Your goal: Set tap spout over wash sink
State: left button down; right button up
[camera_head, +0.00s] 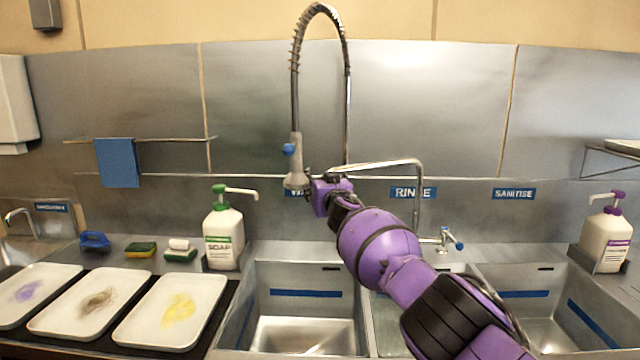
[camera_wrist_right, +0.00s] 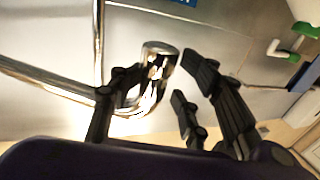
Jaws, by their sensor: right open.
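The chrome tap spout (camera_head: 385,164) rises from its base behind the sinks and bends left, its end near my right gripper (camera_head: 322,188). In the right wrist view the spout's curved end (camera_wrist_right: 158,66) lies between the spread black fingers of that gripper (camera_wrist_right: 162,78). The gripper is open around or beside the spout end; contact is unclear. The wash sink (camera_head: 305,335) is the left basin, below and left of my right arm. Its label is mostly hidden by the gripper. My left gripper is out of view.
A spring hose with a spray head (camera_head: 297,165) hangs close left of my right gripper. A blue-handled tap valve (camera_head: 447,241) stands right of my arm. A soap bottle (camera_head: 223,236) and trays (camera_head: 92,302) are left; a sanitiser bottle (camera_head: 606,238) is right.

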jog(key=shift+d, duration=0.1)
jog(key=shift+d+r, duration=0.35)
jog(key=shift+r, duration=0.05)
jog(key=shift+s+d+r, duration=0.25)
jog(key=shift+r, duration=0.2)
jog(key=shift+s+d, duration=0.1)
jog(key=shift+s, duration=0.15)
jog(key=a+f+v, duration=0.1)
jog(key=v, duration=0.9)
jog(key=shift+s+d+f, duration=0.15)
jog(key=shift+s+f, duration=0.15)
jog(key=shift+s, duration=0.15)
